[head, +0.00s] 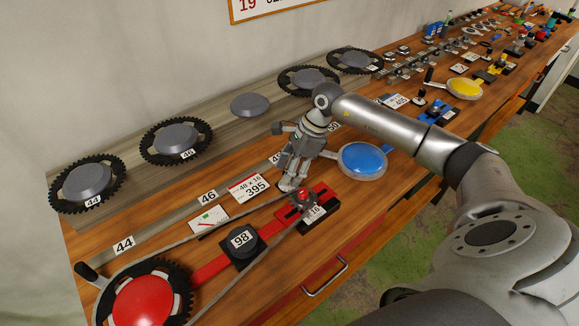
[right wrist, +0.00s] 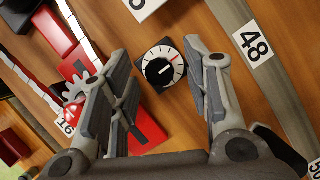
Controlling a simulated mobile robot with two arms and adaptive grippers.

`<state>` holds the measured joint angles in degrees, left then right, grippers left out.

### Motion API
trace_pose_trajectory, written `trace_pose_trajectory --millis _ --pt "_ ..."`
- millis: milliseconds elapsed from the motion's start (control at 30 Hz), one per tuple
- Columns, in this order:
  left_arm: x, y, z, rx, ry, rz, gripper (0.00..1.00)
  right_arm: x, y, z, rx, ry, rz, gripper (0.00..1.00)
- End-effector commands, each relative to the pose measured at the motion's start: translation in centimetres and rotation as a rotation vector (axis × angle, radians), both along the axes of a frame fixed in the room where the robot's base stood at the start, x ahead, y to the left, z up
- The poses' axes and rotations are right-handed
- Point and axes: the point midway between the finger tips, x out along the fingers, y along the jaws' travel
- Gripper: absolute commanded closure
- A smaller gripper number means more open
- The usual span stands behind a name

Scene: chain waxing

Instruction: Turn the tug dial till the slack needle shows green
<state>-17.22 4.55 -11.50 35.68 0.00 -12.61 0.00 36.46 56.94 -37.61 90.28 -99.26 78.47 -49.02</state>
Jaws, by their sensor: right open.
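My right gripper (right wrist: 165,100) is open and nothing is held. In the head view my right gripper (head: 288,186) points down at the board and hides the dial. The slack gauge (head: 208,220) is a small white plate with red and green marks, left of the gripper. Its needle is too small to read. My left gripper is not in view.
A chain runs from the big red-centred sprocket (head: 142,302) to a small sprocket (head: 304,199) on a red slide, close beside my right gripper. A black block marked 98 (head: 242,240) sits between. A blue disc (head: 362,160) lies to the right. Spare sprockets (head: 176,140) line the back.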

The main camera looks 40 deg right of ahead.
Motion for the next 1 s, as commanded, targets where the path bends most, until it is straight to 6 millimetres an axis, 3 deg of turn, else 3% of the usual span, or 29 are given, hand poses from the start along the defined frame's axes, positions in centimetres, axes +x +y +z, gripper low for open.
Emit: trace_pose_trajectory --millis 233,600,1000 --pt "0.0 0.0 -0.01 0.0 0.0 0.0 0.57 0.01 0.04 -0.13 0.0 0.0 0.0 0.56" --pt "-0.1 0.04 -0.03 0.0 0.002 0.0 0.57 0.01 0.03 -0.08 0.0 0.0 0.0 1.0" --pt "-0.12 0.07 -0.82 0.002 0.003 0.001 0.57 -0.05 0.03 -0.22 -0.001 -0.002 -0.092 1.0"
